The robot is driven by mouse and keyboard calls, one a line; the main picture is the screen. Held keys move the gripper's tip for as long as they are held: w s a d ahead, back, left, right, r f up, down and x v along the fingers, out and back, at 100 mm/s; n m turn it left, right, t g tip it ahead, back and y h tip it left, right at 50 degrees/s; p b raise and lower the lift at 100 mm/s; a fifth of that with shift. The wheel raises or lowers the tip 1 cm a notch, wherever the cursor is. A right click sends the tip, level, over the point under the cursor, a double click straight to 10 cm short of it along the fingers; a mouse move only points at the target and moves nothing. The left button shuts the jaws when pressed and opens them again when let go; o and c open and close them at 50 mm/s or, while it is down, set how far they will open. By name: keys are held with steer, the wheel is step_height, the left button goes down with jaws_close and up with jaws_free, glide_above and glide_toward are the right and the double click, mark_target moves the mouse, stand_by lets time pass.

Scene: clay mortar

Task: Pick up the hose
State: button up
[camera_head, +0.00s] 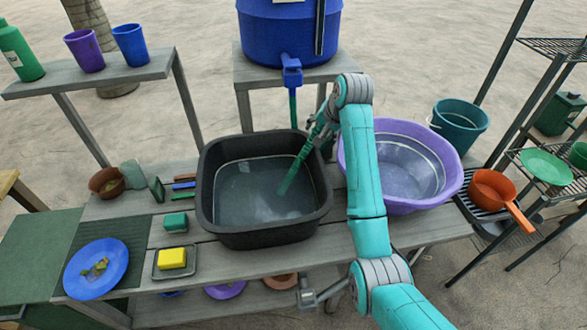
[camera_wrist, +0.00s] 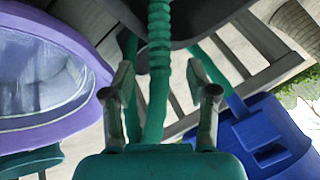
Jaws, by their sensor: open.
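The green hose (camera_head: 295,168) hangs from the tap of the blue barrel (camera_head: 285,30) and its lower end slants into the black basin (camera_head: 205,190). My gripper (camera_head: 316,130) is at the basin's back right rim, close by the hose's upper part. In the wrist view the ribbed hose (camera_wrist: 159,45) runs between the two spread fingers of my gripper (camera_wrist: 162,85). The fingers are open, with a gap to the hose on the right side. I cannot tell how deep the hose sits between them.
A purple basin (camera_head: 445,180) stands right of the black one, beside my arm. The barrel's blue tap (camera_head: 291,68) is just above my gripper. A sponge (camera_head: 172,258), a blue plate (camera_head: 97,268) and small items lie left. An orange pan (camera_head: 492,188) is at right.

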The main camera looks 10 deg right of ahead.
steer(key=shift+x, duration=3.05)
jaws_close()
